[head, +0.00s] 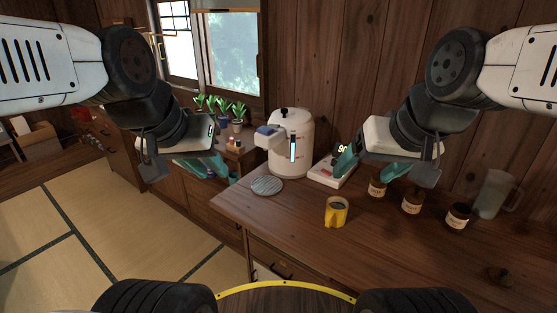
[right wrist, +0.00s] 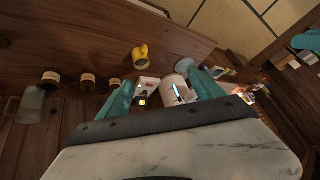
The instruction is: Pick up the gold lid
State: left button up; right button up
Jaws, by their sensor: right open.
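I cannot make out a gold lid for certain in either view. A small dark brown knobbed piece (head: 500,275) lies on the counter at the lower right in the head view; its colour is too dark to call gold. Several brown jars with pale labels (head: 411,204) stand in a row on the counter. They also show in the right wrist view (right wrist: 87,81). My right gripper (head: 372,172) is open and empty above the counter, behind and above the jars; its teal fingers are spread in the right wrist view (right wrist: 160,84). My left gripper (head: 207,172) looks open and empty, left of the counter.
A white water dispenser (head: 291,150) stands at the back of the counter, with a round grey coaster (head: 267,186) before it. A white scale (head: 331,174), a yellow mug (head: 336,211) and a clear pitcher (head: 492,194) stand nearby. The counter's front middle is clear.

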aim_at(501, 276)
jog(key=z, duration=1.55)
